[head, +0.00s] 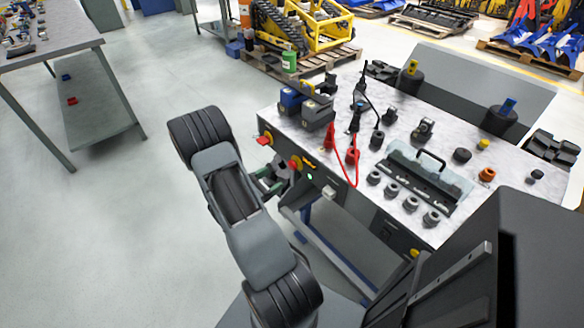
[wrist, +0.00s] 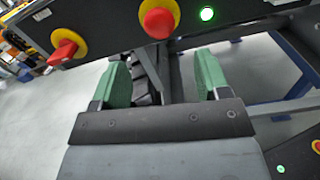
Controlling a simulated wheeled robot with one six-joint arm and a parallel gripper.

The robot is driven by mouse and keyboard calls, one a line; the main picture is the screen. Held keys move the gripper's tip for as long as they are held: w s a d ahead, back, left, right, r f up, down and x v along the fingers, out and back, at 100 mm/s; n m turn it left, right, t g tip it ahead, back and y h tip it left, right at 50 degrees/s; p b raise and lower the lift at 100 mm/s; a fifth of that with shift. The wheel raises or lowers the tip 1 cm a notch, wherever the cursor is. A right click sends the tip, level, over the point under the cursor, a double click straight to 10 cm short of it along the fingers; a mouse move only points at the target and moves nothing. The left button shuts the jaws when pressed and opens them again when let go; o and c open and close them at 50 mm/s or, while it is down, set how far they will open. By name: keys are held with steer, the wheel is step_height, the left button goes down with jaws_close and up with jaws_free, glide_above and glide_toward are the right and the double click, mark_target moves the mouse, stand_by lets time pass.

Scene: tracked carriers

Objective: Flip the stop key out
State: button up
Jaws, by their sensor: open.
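The front panel of the workbench carries a red key-like handle (head: 264,140) on a yellow disc at its left end. It also shows at the left of the wrist view (wrist: 63,53), where it sticks out from the disc. A round red button (wrist: 157,21) on a yellow ring is to its right, and also shows in the head view (head: 294,163). My gripper (wrist: 161,66) is open and empty, its two green fingers apart just below the red button and right of the red handle. In the head view my gripper (head: 271,180) is partly hidden by my arm.
A lit green lamp (wrist: 207,14) sits right of the button. The bench top (head: 345,108) above holds a toolbox-like block (head: 305,108), red leads, a clear-cased tray (head: 425,178) and several small fittings. Blue-grey bench legs stand below the panel. Open floor lies left.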

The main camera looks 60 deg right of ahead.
mark_target(291, 168)
steer(key=x, duration=0.9)
steer(key=shift+s+d, duration=0.1)
